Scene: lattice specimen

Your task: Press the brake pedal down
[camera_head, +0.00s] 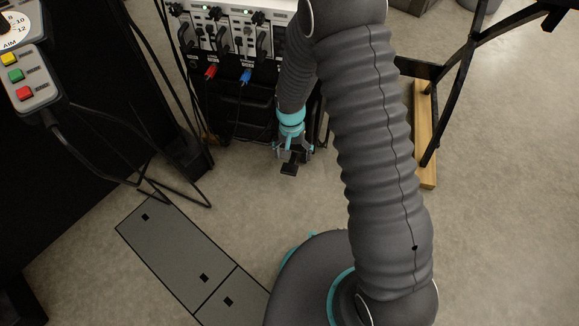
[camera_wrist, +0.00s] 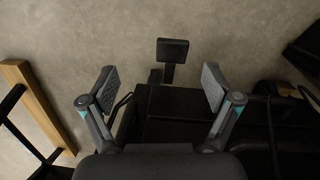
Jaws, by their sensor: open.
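The brake pedal (camera_wrist: 172,50) is a small black rectangular pad on a short stem, at the low edge of a dark machine. In the wrist view it is ahead of my gripper (camera_wrist: 159,82), between the lines of the two fingers and a little right of the middle. The fingers are wide apart with nothing between them. In the head view my gripper (camera_head: 293,152) is low in front of the machine, with the black pedal pad (camera_head: 289,169) just below its tips. I cannot tell whether they touch. My arm hides part of the machine.
The machine (camera_head: 235,100) has a white control panel with red and blue plugs and hanging cables. A black frame on a wooden block (camera_head: 424,135) stands to the right. A button box (camera_head: 28,80) is at the upper left. Grey floor plates (camera_head: 180,255) lie lower left. The floor around the pedal is clear.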

